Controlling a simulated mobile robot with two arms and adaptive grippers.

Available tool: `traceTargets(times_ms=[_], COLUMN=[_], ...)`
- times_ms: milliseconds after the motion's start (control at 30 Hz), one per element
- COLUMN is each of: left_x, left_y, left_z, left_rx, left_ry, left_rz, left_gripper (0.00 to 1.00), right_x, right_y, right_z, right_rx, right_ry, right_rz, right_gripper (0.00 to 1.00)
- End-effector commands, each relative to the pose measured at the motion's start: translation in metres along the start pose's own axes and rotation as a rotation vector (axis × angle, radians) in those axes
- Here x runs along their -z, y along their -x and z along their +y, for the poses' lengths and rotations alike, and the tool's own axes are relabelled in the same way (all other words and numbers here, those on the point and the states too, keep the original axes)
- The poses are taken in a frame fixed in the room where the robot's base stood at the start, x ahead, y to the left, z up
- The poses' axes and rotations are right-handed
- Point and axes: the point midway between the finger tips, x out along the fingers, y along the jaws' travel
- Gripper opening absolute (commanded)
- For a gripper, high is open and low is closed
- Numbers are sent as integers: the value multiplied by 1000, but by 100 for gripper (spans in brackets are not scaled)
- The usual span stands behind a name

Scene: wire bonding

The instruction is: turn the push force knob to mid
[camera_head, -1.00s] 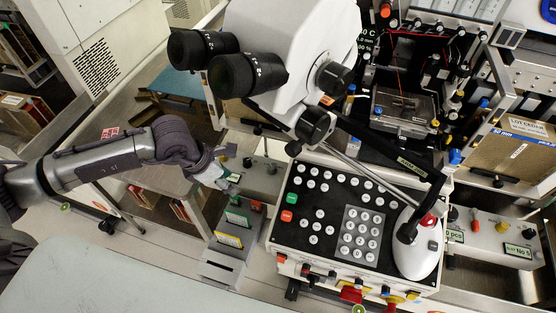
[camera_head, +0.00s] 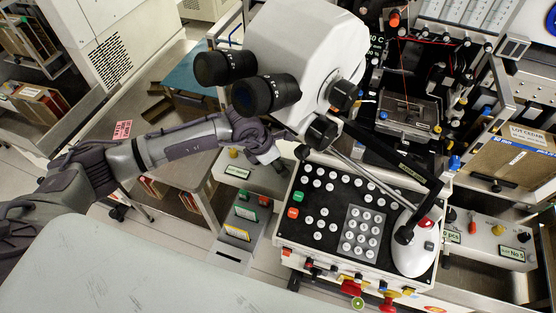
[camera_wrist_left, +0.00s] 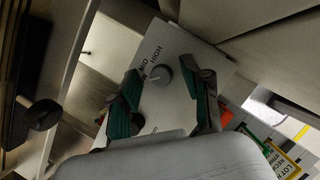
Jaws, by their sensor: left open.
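The push force knob (camera_wrist_left: 161,75) is a round dark knob on a light panel (camera_wrist_left: 165,118) in the left wrist view. HIGH and MID are printed beside it. A pale mark shows on its left side, but I cannot tell exactly which label it points to. My left gripper (camera_wrist_left: 164,88) is open, with one green-padded finger on each side of the knob and gaps between. In the head view my left gripper (camera_head: 272,158) is over the small panel (camera_head: 258,180) left of the keypad, and the knob cannot be made out there. My right gripper is not in view.
The white microscope (camera_head: 300,50) with black eyepieces stands just above my left gripper. The black keypad console (camera_head: 335,255) is to its right. A grey box with green and yellow cards (camera_head: 232,250) is below. A black round knob (camera_wrist_left: 42,115) shows at the wrist view's left.

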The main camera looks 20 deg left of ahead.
Motion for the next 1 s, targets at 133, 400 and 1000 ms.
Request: traceTargets(times_ms=[133,400,1000], left_x=[0,0,2], left_y=[0,0,-4], left_z=[0,0,2], left_rx=[0,0,70], left_ry=[0,0,-177], left_rz=[0,0,-2], left_gripper=[42,0,0], right_x=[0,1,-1], right_y=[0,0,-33], right_z=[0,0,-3], right_rx=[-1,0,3], right_ry=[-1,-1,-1], right_rz=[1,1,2], right_gripper=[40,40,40])
